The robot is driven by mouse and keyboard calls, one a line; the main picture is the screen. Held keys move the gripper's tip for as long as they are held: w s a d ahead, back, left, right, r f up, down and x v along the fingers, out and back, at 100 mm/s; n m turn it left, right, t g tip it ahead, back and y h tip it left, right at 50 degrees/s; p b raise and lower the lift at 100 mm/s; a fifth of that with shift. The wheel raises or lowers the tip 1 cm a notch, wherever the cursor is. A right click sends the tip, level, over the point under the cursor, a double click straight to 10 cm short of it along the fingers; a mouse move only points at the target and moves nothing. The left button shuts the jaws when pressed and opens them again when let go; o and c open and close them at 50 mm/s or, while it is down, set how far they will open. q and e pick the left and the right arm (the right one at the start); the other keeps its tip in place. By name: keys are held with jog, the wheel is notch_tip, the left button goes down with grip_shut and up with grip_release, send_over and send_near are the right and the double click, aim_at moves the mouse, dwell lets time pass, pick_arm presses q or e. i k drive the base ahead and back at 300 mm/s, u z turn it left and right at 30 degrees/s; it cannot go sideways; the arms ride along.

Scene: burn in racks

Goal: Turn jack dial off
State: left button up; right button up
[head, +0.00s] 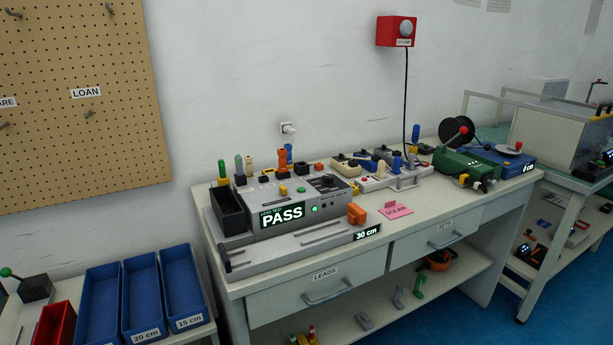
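A grey tester (288,195) stands on the bench, its screen (282,216) reading PASS beside a lit green light (314,209). A black dial (325,182) sits on a dark panel at the right of its sloped top. The dial's pointer and markings are too small to read, and I cannot tell for certain that this is the jack dial. Several coloured plugs and jacks stand on and behind the tester, including an orange one (282,159) and a green one (239,166). Neither of my grippers is in view.
The bench (456,214) also holds a pink card (396,210), a green machine (465,166) and a black reel (456,130). Blue bins (141,297) stand at the lower left. Drawers (321,292) front the bench. A red box (396,31) hangs on the wall.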

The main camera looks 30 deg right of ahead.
aim_at(328, 181)
jog(key=u, duration=0.45)
jog(key=i, duration=0.6)
jog(key=z, duration=1.15)
